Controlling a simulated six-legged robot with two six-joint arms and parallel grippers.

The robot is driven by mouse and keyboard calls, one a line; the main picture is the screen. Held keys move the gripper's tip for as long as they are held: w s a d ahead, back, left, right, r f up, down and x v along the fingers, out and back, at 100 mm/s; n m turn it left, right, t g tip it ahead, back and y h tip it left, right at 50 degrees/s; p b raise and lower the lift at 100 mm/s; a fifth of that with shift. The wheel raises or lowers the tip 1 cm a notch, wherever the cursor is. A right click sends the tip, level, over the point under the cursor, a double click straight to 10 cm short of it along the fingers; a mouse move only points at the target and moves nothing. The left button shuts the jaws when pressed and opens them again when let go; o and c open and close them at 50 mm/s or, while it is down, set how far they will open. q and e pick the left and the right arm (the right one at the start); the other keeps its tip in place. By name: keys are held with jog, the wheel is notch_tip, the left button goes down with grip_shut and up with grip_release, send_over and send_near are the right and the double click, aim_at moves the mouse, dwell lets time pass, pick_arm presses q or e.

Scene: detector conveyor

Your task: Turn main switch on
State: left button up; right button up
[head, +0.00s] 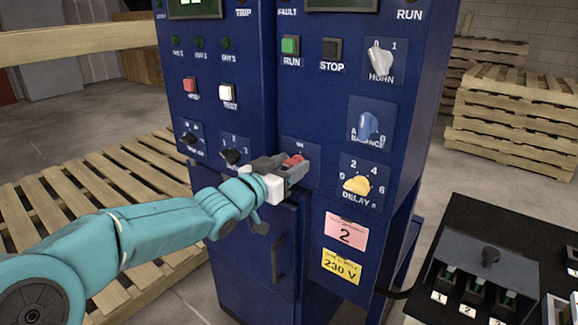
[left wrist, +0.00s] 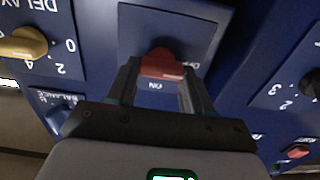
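The main switch is a red rotary handle (head: 293,160) on a blue square plate, low on the blue cabinet. Small ON and OFF labels are on its plate. In the left wrist view the red handle (left wrist: 162,65) sits between my fingertips, with the ON label just below it and OFF to its right in that upside-down picture. My left gripper (head: 282,166) is at the plate, its two fingers against opposite sides of the handle, with no clear gap. The wrist view shows these fingers (left wrist: 160,80) too. The handle's exact angle is hard to tell. My right gripper is out of view.
Close by are the yellow DELAY knob (head: 357,185), blue BALANCE knob (head: 368,125) and a black selector knob (head: 231,156). A door handle (head: 279,258) stands out below. Wooden pallets (head: 100,190) lie left; a black bench (head: 470,215) stands right.

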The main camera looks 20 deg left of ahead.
pick_arm(q)
jog(key=c, duration=0.3)
jog(key=shift+c, duration=0.2)
jog(key=m+b, duration=0.2)
jog(key=m, duration=0.4)
jog(key=m+b, duration=0.3)
jog(key=m, duration=0.3)
jog(key=m+b, duration=0.3)
jog(key=m, duration=0.2)
jog(key=shift+s+d+f+m, duration=0.1)
jog(key=shift+d+f+m, duration=0.2)
jog(key=shift+m, duration=0.1)
jog(key=shift+b, duration=0.3)
